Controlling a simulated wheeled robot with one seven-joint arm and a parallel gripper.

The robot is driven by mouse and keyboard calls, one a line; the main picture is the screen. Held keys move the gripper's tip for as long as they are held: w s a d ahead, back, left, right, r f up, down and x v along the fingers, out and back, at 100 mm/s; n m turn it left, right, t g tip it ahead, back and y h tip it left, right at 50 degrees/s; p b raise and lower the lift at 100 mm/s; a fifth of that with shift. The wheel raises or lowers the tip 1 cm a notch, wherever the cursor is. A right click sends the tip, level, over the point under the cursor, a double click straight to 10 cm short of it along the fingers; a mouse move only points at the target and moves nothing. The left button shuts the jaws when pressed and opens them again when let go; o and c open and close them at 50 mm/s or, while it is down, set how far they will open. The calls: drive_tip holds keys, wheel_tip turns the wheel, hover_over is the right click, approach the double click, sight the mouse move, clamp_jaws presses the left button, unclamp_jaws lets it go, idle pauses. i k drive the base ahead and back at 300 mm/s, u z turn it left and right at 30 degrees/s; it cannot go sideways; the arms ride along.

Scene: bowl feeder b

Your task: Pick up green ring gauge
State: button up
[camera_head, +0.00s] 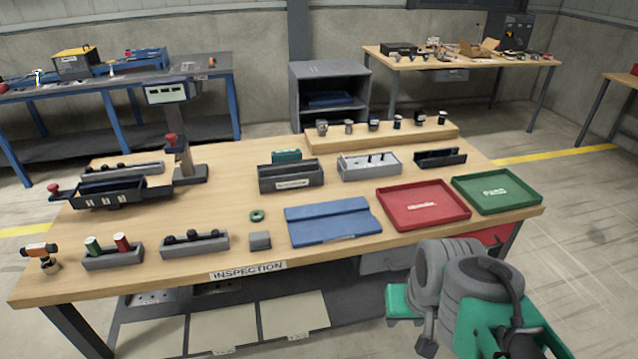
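The green ring gauge (257,216) lies flat on the wooden inspection table (190,274), left of the blue mat (330,222) and behind a small grey block (260,240). Its centre hole shows, and nothing covers it. My arm shows at the lower right, in front of the table and well apart from the ring. My gripper's fingers cannot be made out in this view.
Grey holders (195,245) stand along the front left edge. A dark-topped grey box (290,177) stands behind the ring. A red tray (423,205) and a green tray (497,190) are at the right. Bare tabletop surrounds the ring.

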sight(257, 215)
drive_tip(key=k, duration=0.55)
drive_tip(key=u, duration=0.75)
drive_tip(key=i, duration=1.25)
drive_tip(key=u, duration=0.85)
drive_tip(key=i, duration=0.4)
drive_tip(key=u, duration=0.05)
